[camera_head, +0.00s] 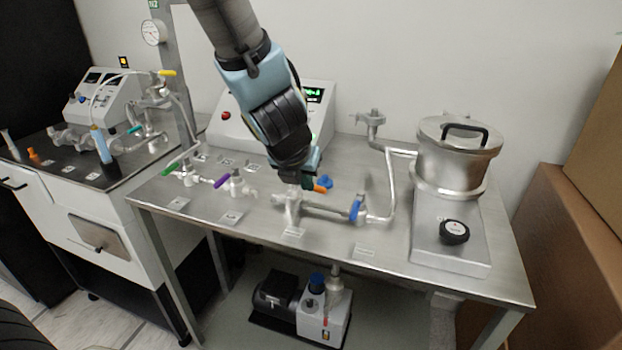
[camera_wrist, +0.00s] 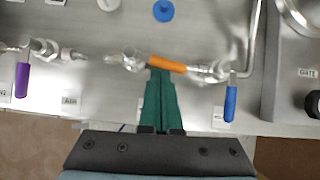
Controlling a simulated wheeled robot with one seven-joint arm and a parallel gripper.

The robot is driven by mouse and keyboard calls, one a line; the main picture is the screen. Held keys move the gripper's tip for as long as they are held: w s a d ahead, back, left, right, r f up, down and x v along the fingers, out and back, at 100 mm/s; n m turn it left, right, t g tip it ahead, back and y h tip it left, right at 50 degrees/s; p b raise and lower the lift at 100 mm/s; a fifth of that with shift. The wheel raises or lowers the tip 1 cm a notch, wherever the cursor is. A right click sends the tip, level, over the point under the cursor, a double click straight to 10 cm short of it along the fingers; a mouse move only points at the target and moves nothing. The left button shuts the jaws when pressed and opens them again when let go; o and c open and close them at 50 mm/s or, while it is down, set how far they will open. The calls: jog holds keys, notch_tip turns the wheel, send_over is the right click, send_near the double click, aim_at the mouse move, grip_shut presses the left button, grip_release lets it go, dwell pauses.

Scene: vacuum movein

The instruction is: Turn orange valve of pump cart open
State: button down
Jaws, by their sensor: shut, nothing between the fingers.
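The orange valve handle (camera_wrist: 170,65) lies on a metal valve on the pump cart (camera_head: 390,280). In the wrist view the handle runs roughly in line with the pipe. In the head view only its end (camera_head: 320,189) shows beside my gripper (camera_head: 311,184). My gripper's green fingers (camera_wrist: 159,75) are shut and empty. Their tips are at the left part of the orange handle and appear close to it; I cannot tell whether they touch. The wrist and arm hide part of the valve in the head view.
A blue handle (camera_wrist: 230,103) is to the right and a purple handle (camera_wrist: 22,80) to the left, both crosswise to their pipes. A blue knob (camera_wrist: 163,11) lies behind. A steel chamber (camera_head: 455,155) stands on the right. Boxes (camera_head: 555,225) stand beyond the cart's right edge.

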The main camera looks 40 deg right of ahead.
jog(key=d+p+v, duration=0.1)
jog(key=p+v, duration=0.3)
jog(key=v, duration=0.5)
jog(key=a+f+m+g+p, duration=0.1)
jog(key=a+f+m+g, duration=0.15)
jog(key=a, duration=0.25)
jog(key=shift+t+y, duration=0.3)
jog(key=shift+t, duration=0.05)
jog(key=b+x, duration=0.2)
jog(key=x, duration=0.1)
jog(key=b+x, duration=0.5)
jog(key=shift+s+d+f, duration=0.1)
jog(key=shift+d+f, duration=0.1)
jog(key=shift+d, duration=0.3)
jog(key=d+p, duration=0.1)
jog(key=w+d+r+p, duration=0.1)
jog(key=shift+d+r, duration=0.15)
jog(key=shift+d, duration=0.2)
jog(key=shift+w+d+p, duration=0.25)
jog(key=shift+d+p, duration=0.1)
jog(key=shift+d, duration=0.2)
